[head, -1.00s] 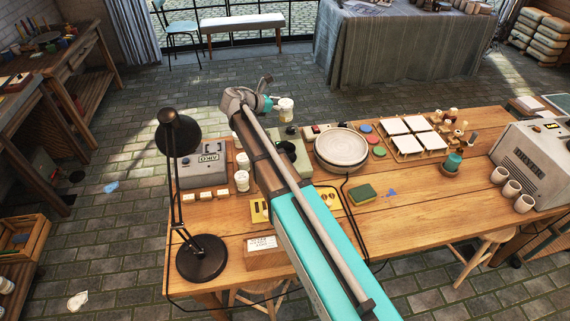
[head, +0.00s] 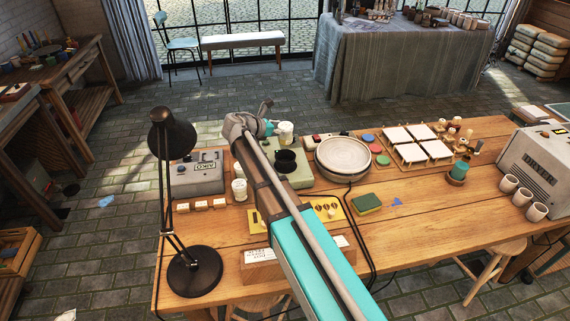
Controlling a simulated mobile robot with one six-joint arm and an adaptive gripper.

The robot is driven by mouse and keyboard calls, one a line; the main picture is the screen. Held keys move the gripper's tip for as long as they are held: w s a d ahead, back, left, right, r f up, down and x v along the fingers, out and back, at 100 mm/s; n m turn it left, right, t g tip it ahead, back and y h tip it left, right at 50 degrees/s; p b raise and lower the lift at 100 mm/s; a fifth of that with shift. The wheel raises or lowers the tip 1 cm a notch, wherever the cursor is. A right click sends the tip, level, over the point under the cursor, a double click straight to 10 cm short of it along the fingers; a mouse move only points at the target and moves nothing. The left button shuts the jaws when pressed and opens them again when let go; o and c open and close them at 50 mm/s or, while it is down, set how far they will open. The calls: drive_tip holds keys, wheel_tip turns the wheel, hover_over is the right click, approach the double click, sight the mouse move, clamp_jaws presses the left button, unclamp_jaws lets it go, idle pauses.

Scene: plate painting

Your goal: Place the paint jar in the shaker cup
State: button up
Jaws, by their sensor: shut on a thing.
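My gripper (head: 275,128) is at the end of the turquoise and grey arm, beyond the middle of the bench. It is shut on a white paint jar (head: 286,135), which looks upright. The black shaker cup (head: 286,160) sits on a pale green machine (head: 303,174). In the head view the jar shows just above the cup's far rim, apart from it; its exact height and distance from the cup cannot be told. The arm hides the left part of the machine and some of the gripper's fingers.
A white jar (head: 239,190) stands left of the arm. A grey box (head: 197,174) and black lamp (head: 194,272) are further left. A cable runs down beside the arm. Bare wood lies at the right front.

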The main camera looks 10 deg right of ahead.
sight(280, 142)
drive_tip(key=shift+f, duration=0.1)
wheel_tip(280, 142, down, 6)
drive_tip(key=b, duration=0.6)
idle(0.3)
drive_tip(key=shift+f+b, duration=1.9)
drive_tip(key=shift+b, duration=0.1)
drive_tip(key=shift+f, duration=0.1)
drive_tip(key=o, duration=1.1)
